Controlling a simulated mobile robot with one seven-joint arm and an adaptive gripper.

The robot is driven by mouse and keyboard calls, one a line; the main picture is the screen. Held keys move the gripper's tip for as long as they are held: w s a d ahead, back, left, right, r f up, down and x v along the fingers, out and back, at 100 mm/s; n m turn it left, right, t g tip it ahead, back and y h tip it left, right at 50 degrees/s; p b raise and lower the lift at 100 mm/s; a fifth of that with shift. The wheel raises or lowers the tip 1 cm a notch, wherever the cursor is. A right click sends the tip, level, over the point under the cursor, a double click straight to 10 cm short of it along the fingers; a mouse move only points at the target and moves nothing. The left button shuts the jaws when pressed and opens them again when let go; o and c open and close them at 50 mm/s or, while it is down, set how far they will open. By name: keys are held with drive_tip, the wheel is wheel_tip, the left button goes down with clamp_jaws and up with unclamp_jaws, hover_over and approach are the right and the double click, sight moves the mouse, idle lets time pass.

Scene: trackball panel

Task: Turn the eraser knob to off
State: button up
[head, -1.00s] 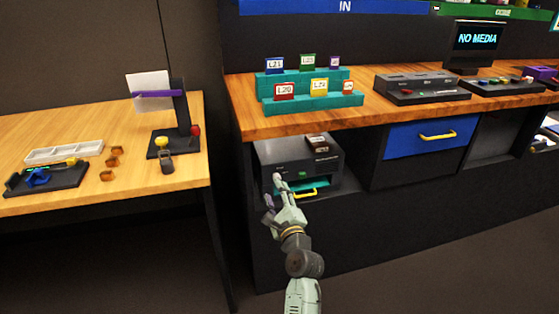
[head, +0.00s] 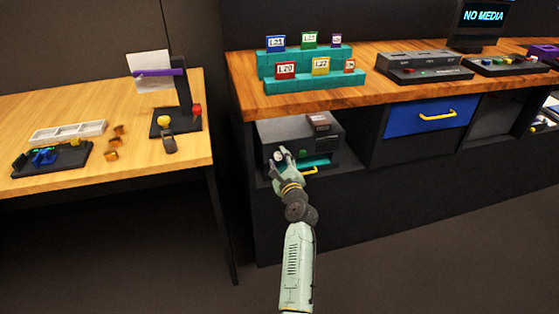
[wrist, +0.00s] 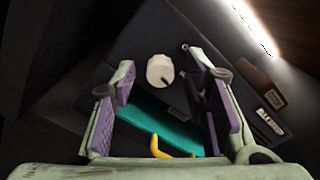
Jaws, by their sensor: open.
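The eraser (head: 325,138) is a dark grey box in the open shelf under the wooden counter. Its knob (wrist: 160,70) is a round white dial, seen in the wrist view just beyond the fingertips and between them. In the head view the knob (head: 278,155) shows at the left of the box front, just beyond my fingers. My gripper (head: 287,153) is open and empty in front of the box; in the wrist view its two purple-padded fingers (wrist: 157,85) stand apart on either side of the knob. I cannot tell whether they touch it. The knob's setting is not readable.
Below the knob are a teal tray or slot (wrist: 165,128) and a yellow handle (wrist: 157,147). A brown labelled block (head: 319,121) sits on the box top. The counter edge (head: 350,102) overhangs the shelf. A blue drawer (head: 428,118) is to the right.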

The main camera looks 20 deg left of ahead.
clamp_jaws()
idle(0.6)
